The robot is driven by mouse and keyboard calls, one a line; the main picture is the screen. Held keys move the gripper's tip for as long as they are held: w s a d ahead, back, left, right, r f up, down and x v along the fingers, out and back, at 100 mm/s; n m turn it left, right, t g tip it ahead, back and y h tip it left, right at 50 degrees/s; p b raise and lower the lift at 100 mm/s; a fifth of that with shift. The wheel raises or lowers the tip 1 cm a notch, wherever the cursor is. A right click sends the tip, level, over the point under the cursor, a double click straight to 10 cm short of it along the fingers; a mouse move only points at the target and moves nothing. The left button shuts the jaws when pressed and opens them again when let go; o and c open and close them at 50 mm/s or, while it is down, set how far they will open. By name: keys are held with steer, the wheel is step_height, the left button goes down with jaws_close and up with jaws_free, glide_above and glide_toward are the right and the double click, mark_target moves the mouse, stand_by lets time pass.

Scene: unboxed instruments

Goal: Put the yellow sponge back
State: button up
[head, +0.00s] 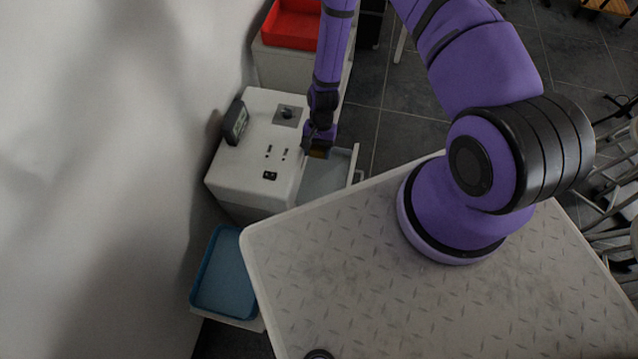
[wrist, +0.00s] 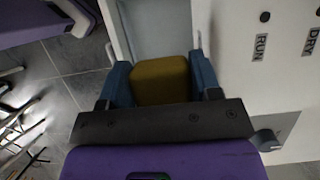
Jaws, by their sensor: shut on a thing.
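The yellow sponge (wrist: 160,80) is between the two blue fingers of my gripper (wrist: 162,84) in the wrist view, and the gripper is shut on it. In the head view my gripper (head: 318,150) is at the right side of a white cabinet (head: 232,180), and only a small yellowish bit of the sponge (head: 319,154) shows below it. An open drawer (head: 345,170) sticks out of the cabinet's right side, with the gripper over its upper left part. The wrist view shows the drawer's pale interior (wrist: 158,30) beyond the sponge. How high the sponge is above the drawer floor I cannot tell.
The cabinet top carries a dark display box (head: 235,122), a knob (head: 287,112) and small switches (head: 270,175). The wrist view shows labels RUN and DRY. A red tray (head: 291,25) stands behind, a blue tray (head: 226,275) lies in front.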

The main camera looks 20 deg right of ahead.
mark_target(317, 192)
step_height(317, 192, down, 26)
steer(key=shift+r, duration=0.1)
stand_by(0.5)
steer(key=o, duration=0.9)
steer(key=v, duration=1.2)
